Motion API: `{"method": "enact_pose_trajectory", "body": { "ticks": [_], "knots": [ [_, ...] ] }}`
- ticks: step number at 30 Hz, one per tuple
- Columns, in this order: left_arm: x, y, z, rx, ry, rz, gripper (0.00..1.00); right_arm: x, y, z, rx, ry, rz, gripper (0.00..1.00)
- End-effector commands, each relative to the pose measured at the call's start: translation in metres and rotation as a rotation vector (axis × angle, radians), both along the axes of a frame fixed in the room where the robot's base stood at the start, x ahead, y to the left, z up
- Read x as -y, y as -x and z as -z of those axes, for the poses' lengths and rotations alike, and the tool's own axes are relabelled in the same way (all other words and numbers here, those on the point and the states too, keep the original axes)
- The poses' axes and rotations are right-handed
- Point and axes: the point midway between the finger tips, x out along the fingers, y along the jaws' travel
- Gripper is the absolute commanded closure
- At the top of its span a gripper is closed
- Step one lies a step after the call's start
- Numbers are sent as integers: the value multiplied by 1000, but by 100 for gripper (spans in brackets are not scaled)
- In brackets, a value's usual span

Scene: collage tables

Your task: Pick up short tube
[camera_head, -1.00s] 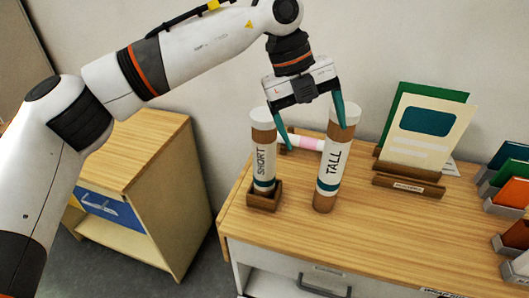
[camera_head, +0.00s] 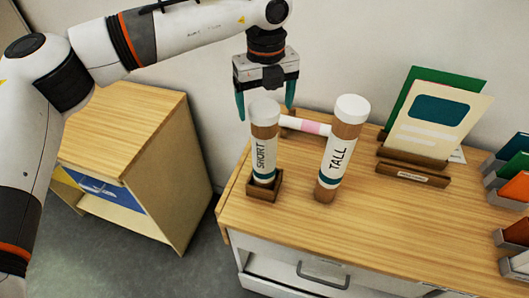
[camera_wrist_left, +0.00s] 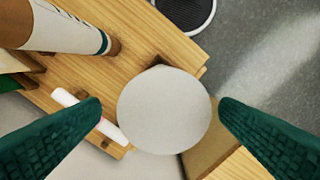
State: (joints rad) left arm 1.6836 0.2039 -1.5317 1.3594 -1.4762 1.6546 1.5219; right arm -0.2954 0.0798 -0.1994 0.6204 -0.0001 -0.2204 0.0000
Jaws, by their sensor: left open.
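The short tube (camera_head: 264,148) is brown with a white cap and a label reading SHORT. It stands upright in a small square wooden holder (camera_head: 264,190) on the table. My left gripper (camera_head: 266,112) is open, with its green fingers on either side of the tube's top in the head view. In the left wrist view the round white cap (camera_wrist_left: 164,110) lies between the two open fingers (camera_wrist_left: 160,112), with a gap on each side. The tall tube (camera_head: 338,150), labelled TALL, stands upright to the right. My right gripper is not in view.
A white and pink roll (camera_head: 304,125) lies behind the tubes. Cards (camera_head: 435,118) stand in a wooden rack (camera_head: 412,176) to the right, with coloured folders in trays at the far right. The wooden tabletop (camera_head: 385,225) is clear in front. A separate cabinet (camera_head: 125,130) stands at left.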

Motion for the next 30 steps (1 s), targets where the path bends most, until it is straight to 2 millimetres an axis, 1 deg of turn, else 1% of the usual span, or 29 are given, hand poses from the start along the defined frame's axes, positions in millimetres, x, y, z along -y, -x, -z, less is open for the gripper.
{"method": "enact_pose_trajectory", "body": {
  "ticks": [1,3,6,9,12,15,17,18,27,30],
  "knots": [
    [-2,0,2,-5,-1,0,15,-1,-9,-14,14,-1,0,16],
    [-3,-1,13,-4,-2,1,15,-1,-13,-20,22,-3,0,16],
    [-3,-1,26,-4,-1,1,15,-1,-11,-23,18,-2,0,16],
    [-2,-2,33,-1,0,1,15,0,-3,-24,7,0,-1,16],
    [-2,-2,34,0,1,1,15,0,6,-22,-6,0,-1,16],
    [-2,-2,34,0,1,1,15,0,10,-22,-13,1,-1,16],
    [-2,-2,34,0,1,1,25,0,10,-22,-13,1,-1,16],
    [-2,-2,34,0,1,1,31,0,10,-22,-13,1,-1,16],
    [-2,-2,33,0,1,1,80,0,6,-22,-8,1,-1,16],
    [-2,-2,33,0,1,1,80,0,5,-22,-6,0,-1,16]
  ]
}}
